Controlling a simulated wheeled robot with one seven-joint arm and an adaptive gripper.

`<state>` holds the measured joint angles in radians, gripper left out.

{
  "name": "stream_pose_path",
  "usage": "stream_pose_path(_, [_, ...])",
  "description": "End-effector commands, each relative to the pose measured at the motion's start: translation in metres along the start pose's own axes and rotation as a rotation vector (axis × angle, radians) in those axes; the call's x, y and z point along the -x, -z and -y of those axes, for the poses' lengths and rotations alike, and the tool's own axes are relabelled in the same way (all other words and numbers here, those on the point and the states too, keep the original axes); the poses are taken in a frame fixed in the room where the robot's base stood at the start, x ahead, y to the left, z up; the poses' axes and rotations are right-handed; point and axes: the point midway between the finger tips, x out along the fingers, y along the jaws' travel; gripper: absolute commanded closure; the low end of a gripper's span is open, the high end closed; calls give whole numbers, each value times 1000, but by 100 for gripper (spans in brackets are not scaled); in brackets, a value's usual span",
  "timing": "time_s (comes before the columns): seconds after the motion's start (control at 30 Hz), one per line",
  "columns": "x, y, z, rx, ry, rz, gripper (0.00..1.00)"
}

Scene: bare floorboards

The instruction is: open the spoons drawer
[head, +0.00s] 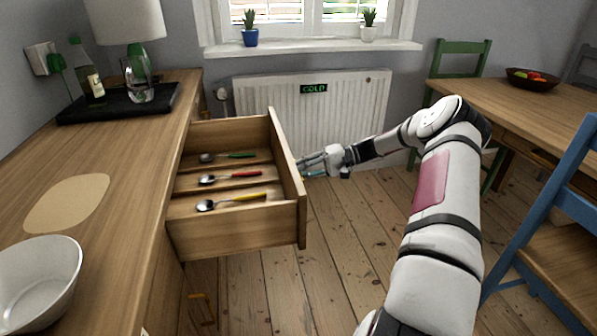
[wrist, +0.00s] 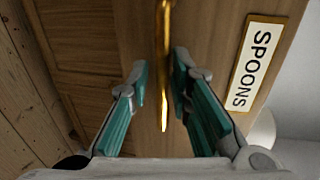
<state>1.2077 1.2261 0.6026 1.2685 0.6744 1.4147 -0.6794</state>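The wooden spoons drawer (head: 235,232) stands pulled well out from the counter. Inside, in separate compartments, lie a green-handled spoon (head: 228,156), a red-handled spoon (head: 230,177) and a yellow-handled spoon (head: 231,201). My gripper (head: 309,167) is just beyond the drawer's front panel in the head view. In the wrist view its teal-padded fingers are apart, one on each side of the brass handle (wrist: 164,60), with gaps showing between pads and handle. A white label (wrist: 256,64) reading SPOONS is beside the handle. The handle is hidden in the head view.
The counter (head: 130,170) carries a white bowl (head: 38,280), a black tray (head: 120,103), a bottle and a lamp. A radiator (head: 345,115) stands behind the drawer. A blue chair (head: 545,215) and a table (head: 510,105) are at right. Floor between is clear.

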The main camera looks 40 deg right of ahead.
Motion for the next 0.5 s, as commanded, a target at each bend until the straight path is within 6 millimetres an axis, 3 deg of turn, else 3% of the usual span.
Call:
stream_pose_path(0.33, [1,0,1,1,2,1,71])
stream_pose_path(0.5, [17,0,1,2,1,-1,71])
